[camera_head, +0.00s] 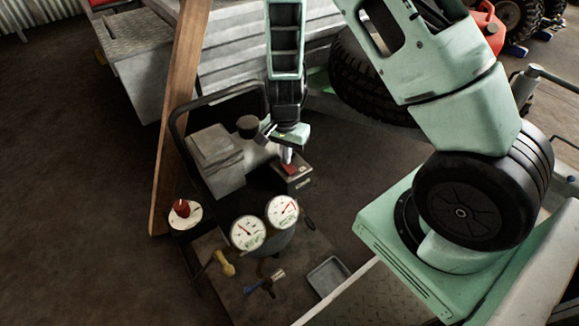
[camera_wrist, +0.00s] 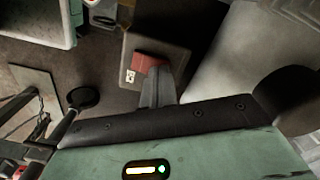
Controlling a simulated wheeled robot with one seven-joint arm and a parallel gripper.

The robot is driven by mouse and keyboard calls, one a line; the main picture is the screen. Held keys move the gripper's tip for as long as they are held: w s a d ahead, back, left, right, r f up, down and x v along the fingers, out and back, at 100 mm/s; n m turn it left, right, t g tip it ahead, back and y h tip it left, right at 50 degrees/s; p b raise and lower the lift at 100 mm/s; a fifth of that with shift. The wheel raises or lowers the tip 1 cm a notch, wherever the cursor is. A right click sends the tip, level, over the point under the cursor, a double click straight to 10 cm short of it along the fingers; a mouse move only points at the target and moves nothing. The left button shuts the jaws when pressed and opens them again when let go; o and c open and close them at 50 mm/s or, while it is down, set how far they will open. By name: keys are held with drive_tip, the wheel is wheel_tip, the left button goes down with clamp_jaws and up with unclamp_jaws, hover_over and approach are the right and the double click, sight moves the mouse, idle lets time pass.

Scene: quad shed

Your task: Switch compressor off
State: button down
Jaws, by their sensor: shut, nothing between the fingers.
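The compressor (camera_head: 216,158) stands on the floor in the middle of the head view, with a grey motor block, a black handle frame and two white dial gauges (camera_head: 247,233). A small box with a red rocker switch (camera_head: 290,169) sits on its right side. The red switch (camera_wrist: 150,62) also shows in the wrist view, with a small white marked plate beside it. My gripper (camera_head: 287,156) is shut and points down at the red switch. In the wrist view the fingertips (camera_wrist: 157,72) overlap the switch's right part. I cannot tell whether they touch it.
A red knob on a white disc (camera_head: 181,209) and a yellow-handled valve (camera_head: 224,263) are at the compressor's near side. A wooden plank (camera_head: 180,110) leans on the left. A small grey tray (camera_head: 328,276) lies in front. A black tyre (camera_head: 365,85) is behind. Open floor lies left.

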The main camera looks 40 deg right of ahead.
drive_tip(key=shift+f, duration=0.2)
wheel_tip(320, 180, up, 7)
drive_tip(key=p, duration=0.7)
drive_tip(key=shift+r, duration=0.1)
idle(0.7)
